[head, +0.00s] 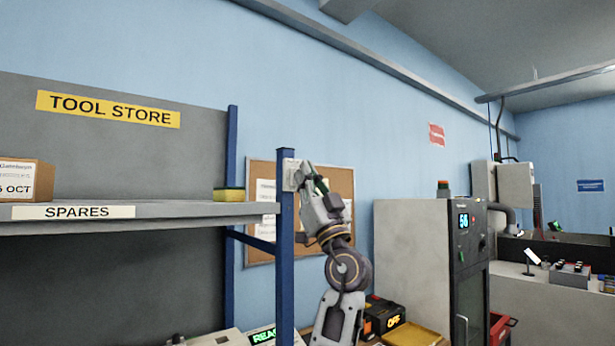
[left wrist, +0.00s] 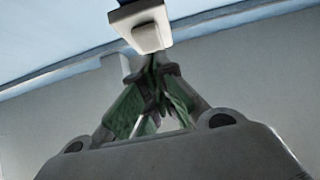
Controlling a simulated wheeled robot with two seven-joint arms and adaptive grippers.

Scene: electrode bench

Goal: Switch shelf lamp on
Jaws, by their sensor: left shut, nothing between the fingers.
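A small white switch box (head: 291,174) is fixed to the blue upright post (head: 285,250) at the right end of the shelf. My left gripper (head: 308,170) is beside it, just to its right, with its fingers shut and empty. In the left wrist view the shut green-padded fingertips (left wrist: 157,60) are just below the pale switch box (left wrist: 146,28). I cannot tell whether they touch it. The switch's setting is not clear. No lit lamp can be made out on the shelf. My right gripper is not in view.
The grey shelf (head: 190,209) carries a cardboard box (head: 25,181) and a yellow sponge-like block (head: 229,194). A cork board (head: 340,180) hangs behind my left arm. A grey cabinet (head: 415,270) stands to the right.

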